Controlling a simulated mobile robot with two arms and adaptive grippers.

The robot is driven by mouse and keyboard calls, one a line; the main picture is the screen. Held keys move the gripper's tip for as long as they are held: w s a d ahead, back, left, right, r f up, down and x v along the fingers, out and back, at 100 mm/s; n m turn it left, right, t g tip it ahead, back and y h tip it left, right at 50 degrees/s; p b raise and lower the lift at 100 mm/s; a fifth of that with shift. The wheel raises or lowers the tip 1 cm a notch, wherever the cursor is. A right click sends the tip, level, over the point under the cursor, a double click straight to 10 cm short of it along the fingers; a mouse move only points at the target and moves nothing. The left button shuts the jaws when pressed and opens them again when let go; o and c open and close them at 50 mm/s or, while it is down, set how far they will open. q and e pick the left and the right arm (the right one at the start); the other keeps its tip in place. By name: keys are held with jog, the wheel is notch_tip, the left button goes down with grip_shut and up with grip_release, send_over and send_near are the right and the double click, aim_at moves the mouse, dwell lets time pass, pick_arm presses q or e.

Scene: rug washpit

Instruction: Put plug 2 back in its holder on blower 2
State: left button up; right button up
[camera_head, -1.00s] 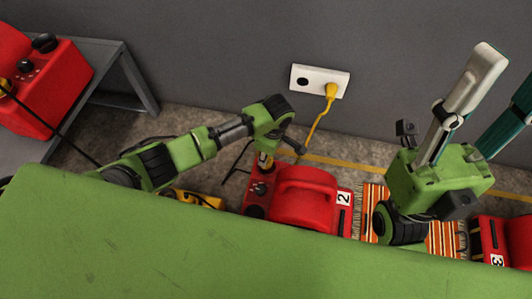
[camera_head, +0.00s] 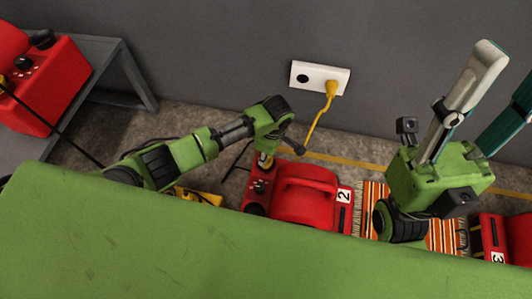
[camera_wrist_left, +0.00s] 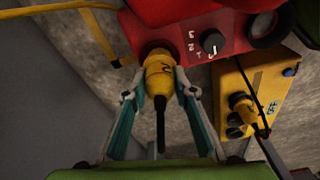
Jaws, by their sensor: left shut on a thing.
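Plug 2 is a yellow plug marked 2 (camera_wrist_left: 160,75), with a dark cord hanging from its near end. My left gripper (camera_wrist_left: 158,92) is shut on it, one finger on each side. Its far end is at a dark round opening on the red blower's front; I cannot tell how deep it sits. Blower 2 (camera_head: 303,200) is red with a white 2 label and stands on the floor. In the head view my left gripper (camera_head: 264,160) points down at its left end, mostly hidden by my wrist. My right gripper (camera_head: 488,102) is raised at the right, fingers apart and empty.
A white wall outlet (camera_head: 302,79) holds another yellow plug (camera_head: 333,88). A yellow box (camera_wrist_left: 262,88) lies beside blower 2. Blower 3 (camera_head: 490,240) stands right, beyond a striped rug (camera_head: 374,195). A grey table (camera_head: 100,65) bears another red blower (camera_head: 50,90).

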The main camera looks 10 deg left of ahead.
pick_arm(q)
jog(key=shift+f+b, duration=0.35)
jog(key=shift+f, duration=0.65)
jog(key=o, duration=1.2)
jog(key=shift+o, duration=0.2)
jog(key=r, duration=0.4)
jog(key=d+r, duration=0.1)
jog(key=r, duration=0.7)
jog(key=shift+s+d, duration=0.2)
